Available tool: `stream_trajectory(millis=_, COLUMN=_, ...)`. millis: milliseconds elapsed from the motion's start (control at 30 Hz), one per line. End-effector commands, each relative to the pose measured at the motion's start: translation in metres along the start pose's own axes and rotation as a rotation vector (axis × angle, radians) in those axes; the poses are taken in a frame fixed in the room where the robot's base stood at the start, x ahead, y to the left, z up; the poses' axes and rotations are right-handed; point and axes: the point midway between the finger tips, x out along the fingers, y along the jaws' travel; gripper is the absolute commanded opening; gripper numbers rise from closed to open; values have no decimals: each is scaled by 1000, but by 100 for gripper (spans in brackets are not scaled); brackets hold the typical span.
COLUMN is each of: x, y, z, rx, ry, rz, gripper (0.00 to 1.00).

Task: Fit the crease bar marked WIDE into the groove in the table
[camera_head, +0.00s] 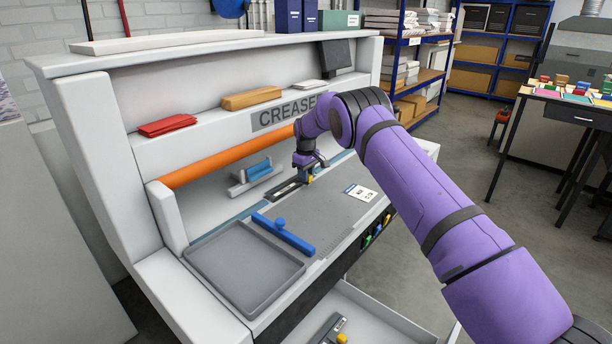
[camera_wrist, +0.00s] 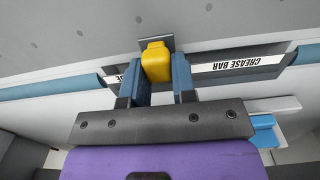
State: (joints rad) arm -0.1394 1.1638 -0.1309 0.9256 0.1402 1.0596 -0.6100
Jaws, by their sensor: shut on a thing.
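My gripper (camera_head: 309,176) is shut on the yellow knob (camera_wrist: 156,62) of a crease bar, low over the creaser table (camera_head: 335,212). In the wrist view the knob sits between two blue fingers. A dark strip (camera_wrist: 272,62) runs either side of it, in line with the teal band across the table. Its white label (camera_wrist: 228,66) reads CREASE BAR on the right; on the left only letters like DE show past a finger. The held bar's own outline is largely hidden. I cannot tell whether it is in the groove or just above it.
A grey tray (camera_head: 245,263) and a blue-handled bar (camera_head: 283,234) lie on the table's near left. A white card (camera_head: 361,192) lies to the right. An open drawer (camera_head: 385,323) below holds another yellow-knobbed bar (camera_head: 328,330). An orange roller (camera_head: 220,157) spans behind.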

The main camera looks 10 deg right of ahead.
Motion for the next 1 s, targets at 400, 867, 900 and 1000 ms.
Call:
stream_trajectory(millis=400, x=4, y=0, z=0, rx=0, ry=0, rz=1, gripper=0)
stream_trajectory(millis=867, x=8, y=1, z=0, rx=0, ry=0, rz=1, gripper=0)
stream_trajectory(millis=900, x=8, y=0, z=0, rx=0, ry=0, rz=1, gripper=0)
stream_trajectory(millis=1000, x=8, y=0, z=0, rx=0, ry=0, rz=1, gripper=0)
